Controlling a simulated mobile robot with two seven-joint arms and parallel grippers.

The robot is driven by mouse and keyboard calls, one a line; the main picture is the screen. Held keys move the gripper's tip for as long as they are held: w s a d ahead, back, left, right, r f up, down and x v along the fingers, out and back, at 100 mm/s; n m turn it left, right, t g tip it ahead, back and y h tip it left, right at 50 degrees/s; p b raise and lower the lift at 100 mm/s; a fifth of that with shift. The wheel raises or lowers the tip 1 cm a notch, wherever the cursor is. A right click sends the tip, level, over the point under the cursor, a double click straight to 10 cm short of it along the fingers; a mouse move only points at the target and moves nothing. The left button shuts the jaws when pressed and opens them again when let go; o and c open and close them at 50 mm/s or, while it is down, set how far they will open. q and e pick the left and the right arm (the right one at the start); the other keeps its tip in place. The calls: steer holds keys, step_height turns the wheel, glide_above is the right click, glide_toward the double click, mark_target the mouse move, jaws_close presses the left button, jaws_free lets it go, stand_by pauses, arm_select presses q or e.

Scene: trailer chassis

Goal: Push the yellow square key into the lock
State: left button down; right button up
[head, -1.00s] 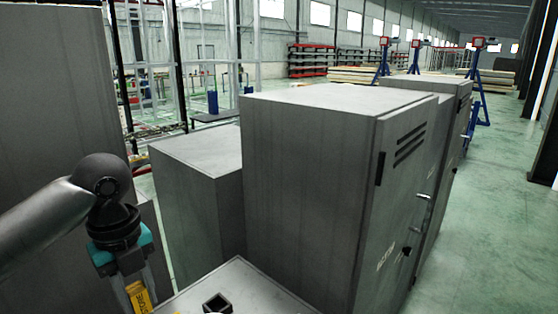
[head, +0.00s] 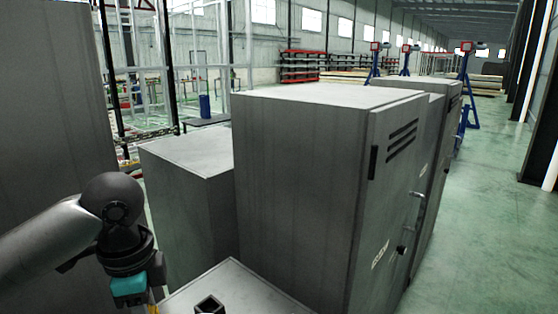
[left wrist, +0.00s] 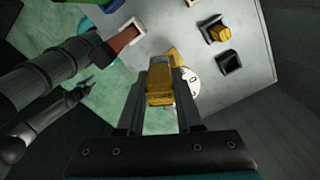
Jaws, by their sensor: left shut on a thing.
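My left gripper (left wrist: 160,95) is shut on a yellow square key (left wrist: 160,97), seen end-on between its fingers in the left wrist view. In the head view the left gripper (head: 138,292) is cut off by the bottom edge, with only a sliver of yellow showing. A grey panel (left wrist: 250,55) lies beyond the key. It bears a dark, empty-looking square socket (left wrist: 229,62) and another socket with a yellow piece (left wrist: 219,33) in it. More yellow shows just past the held key; whether it is touching the key I cannot tell. A dark gripper-like part, possibly my right gripper (left wrist: 86,87), shows at left, its jaws unclear.
A red block (left wrist: 122,39) in a pale frame and a round white dial (left wrist: 190,83) are on the panel. In the head view a dark square socket (head: 210,305) stands on the panel top (head: 245,288). Tall grey cabinets (head: 300,170) stand close to the panel.

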arm_select(q)
steer(key=f+n+b, duration=0.1)
steer(key=d+f+n+b, duration=0.1)
steer(key=n, duration=0.1)
steer(key=shift+s+d+f+n, duration=0.15)
steer(key=shift+s+f+n, duration=0.15)
steer(key=shift+s, duration=0.1)
steer(key=s+d+f+n+b, duration=0.2)
steer(key=f+n+b, duration=0.3)
steer(key=n, duration=0.5)
steer(key=shift+s+d+f+n, duration=0.3)
steer(key=shift+d+f, duration=0.05)
steer(key=shift+d, duration=0.2)
